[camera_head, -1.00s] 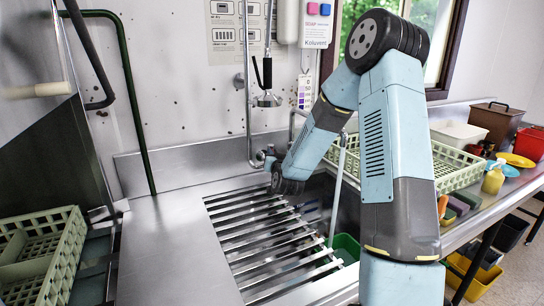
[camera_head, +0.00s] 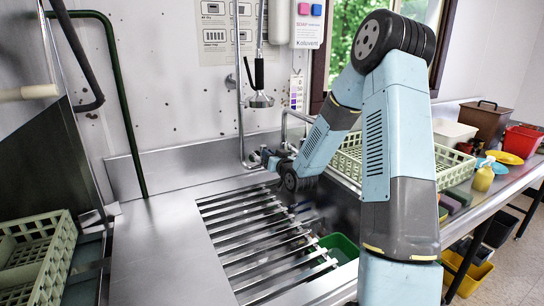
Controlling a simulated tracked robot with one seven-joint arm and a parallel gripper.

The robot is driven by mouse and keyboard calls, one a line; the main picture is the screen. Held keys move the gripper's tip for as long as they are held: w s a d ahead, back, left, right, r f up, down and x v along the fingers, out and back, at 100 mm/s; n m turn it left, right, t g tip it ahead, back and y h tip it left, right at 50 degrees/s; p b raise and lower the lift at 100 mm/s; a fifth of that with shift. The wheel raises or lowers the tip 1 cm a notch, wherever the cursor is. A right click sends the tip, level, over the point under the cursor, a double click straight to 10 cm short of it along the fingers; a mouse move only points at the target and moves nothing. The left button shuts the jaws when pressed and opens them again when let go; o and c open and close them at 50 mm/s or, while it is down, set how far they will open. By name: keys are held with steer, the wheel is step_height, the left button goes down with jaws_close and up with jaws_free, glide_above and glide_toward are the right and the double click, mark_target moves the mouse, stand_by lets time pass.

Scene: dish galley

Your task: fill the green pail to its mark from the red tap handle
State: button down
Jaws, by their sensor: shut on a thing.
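The green pail (camera_head: 340,248) stands in the sink at the right end of the metal slats, partly hidden by my arm. Its water level and mark cannot be made out. My gripper (camera_head: 271,158) is at the tap fittings on the back wall, behind and left of the pail. It appears shut on the red tap handle, which my wrist hides; no red shows there. The thin tap pipe (camera_head: 284,128) bends right behind my forearm. No stream shows above the pail.
A spray head (camera_head: 261,100) hangs above the sink. A pale green rack (camera_head: 450,166) stands right of my arm, another rack (camera_head: 38,255) at lower left. A yellow soap bottle (camera_head: 484,177) stands on the right counter. The left steel counter (camera_head: 160,245) is clear.

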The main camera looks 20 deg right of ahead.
steer(key=shift+d, duration=0.1)
steer(key=c, duration=1.1)
jaws_free()
steer(key=v, duration=1.3)
steer(key=shift+s, duration=0.4)
